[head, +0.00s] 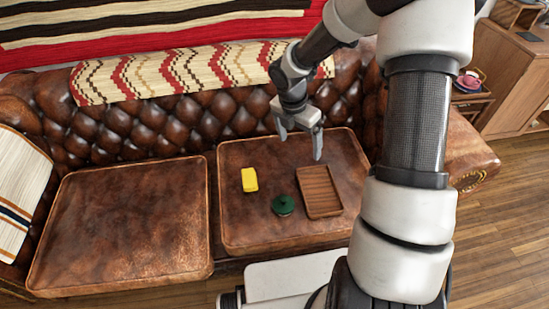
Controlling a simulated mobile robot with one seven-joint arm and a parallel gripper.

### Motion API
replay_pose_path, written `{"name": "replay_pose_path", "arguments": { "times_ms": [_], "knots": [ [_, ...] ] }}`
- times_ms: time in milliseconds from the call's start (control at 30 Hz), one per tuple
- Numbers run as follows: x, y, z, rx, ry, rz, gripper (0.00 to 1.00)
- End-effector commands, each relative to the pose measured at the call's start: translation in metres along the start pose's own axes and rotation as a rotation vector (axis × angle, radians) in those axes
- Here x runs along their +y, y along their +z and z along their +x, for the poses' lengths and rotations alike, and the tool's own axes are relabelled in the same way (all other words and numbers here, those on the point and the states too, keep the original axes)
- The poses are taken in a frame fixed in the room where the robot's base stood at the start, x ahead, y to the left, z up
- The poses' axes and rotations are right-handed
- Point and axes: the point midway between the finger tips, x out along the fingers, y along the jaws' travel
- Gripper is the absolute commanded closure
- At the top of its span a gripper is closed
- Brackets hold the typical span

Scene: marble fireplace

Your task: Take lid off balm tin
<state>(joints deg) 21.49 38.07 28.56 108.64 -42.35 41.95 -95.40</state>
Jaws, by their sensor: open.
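A small round dark green tin (283,205), which looks like the balm tin, sits on the right seat cushion of the brown leather sofa. A small knob or raised spot shows on its top, and its lid appears to be on. My gripper (300,147) is open and empty. It hangs above the back part of the same cushion, behind the tin and a little to its right in the picture, apart from it.
A yellow block (249,179) lies left of the tin. A brown wooden slatted tray (320,191) lies close on its right. The left seat cushion (125,225) is bare. The tufted backrest (150,127) rises behind. My arm covers the right side.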

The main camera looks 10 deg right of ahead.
Motion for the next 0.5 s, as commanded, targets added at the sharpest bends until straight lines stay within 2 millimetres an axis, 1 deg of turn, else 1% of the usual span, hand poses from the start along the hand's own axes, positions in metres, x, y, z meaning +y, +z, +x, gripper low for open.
{"name": "replay_pose_path", "arguments": {
  "times_ms": [33, 100, 200, 300, 333, 500],
  "knots": [
    [0.009, -0.010, 0.045, 0.042, 0.008, -0.094, 0.11],
    [0.020, -0.019, 0.082, 0.079, 0.031, -0.222, 0.11],
    [0.032, -0.030, 0.119, 0.116, 0.065, -0.355, 0.11],
    [0.039, -0.037, 0.141, 0.136, 0.091, -0.437, 0.11],
    [0.041, -0.039, 0.145, 0.140, 0.096, -0.452, 0.11],
    [0.043, -0.045, 0.170, 0.147, 0.104, -0.484, 0.11]
  ]
}}
